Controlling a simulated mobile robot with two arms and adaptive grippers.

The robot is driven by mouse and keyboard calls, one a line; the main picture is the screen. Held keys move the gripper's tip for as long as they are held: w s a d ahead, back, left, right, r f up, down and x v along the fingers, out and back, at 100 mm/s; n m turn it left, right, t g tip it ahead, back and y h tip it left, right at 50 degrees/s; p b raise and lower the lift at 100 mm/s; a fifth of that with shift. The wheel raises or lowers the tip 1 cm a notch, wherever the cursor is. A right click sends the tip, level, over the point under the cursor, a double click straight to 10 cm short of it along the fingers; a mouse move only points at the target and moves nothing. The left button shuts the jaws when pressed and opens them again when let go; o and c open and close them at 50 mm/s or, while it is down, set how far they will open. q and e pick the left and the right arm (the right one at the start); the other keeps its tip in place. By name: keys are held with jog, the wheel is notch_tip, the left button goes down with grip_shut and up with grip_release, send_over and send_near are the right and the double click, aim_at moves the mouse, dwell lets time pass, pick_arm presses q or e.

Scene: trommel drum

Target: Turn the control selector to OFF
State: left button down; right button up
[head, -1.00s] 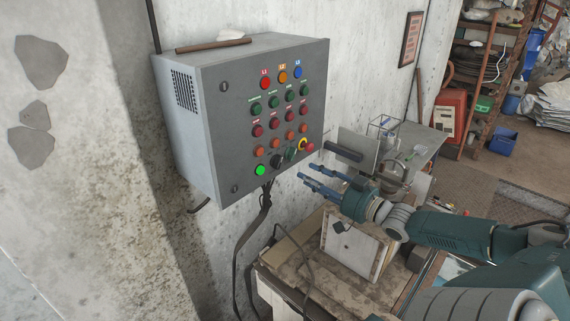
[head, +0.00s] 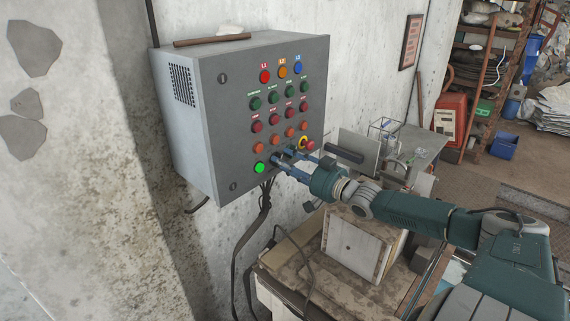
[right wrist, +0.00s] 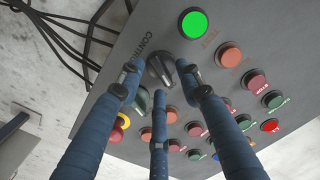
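The control selector (right wrist: 160,68) is a dark round knob with a raised grip, beside the word CONTROL in the right wrist view. It sits on the grey control box (head: 215,130). My right gripper (head: 281,161) is at the lower part of the panel in the head view, where its fingers mostly hide the selector. In the right wrist view its three blue fingers (right wrist: 160,82) are spread, with the two upper fingertips on either side of the selector. Whether they touch it I cannot tell. My left gripper is not in view.
A lit green button (head: 259,168) and a red emergency stop with a yellow ring (head: 304,144) are close to the fingers. Several other buttons fill the panel. Black cables (head: 264,205) hang below, above a cluttered bench (head: 345,291).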

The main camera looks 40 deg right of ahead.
jog(key=shift+w, duration=0.3)
grip_shut()
dwell(0.3)
jog(key=shift+a+r+n+p, duration=0.15)
jog(key=shift+n+p, duration=0.95)
jog(key=shift+n, duration=1.35)
jog(key=shift+a+r+n+p, duration=0.15)
jog(key=shift+n+p, duration=0.95)
jog(key=shift+n, duration=1.35)
jog(key=shift+f, duration=0.1)
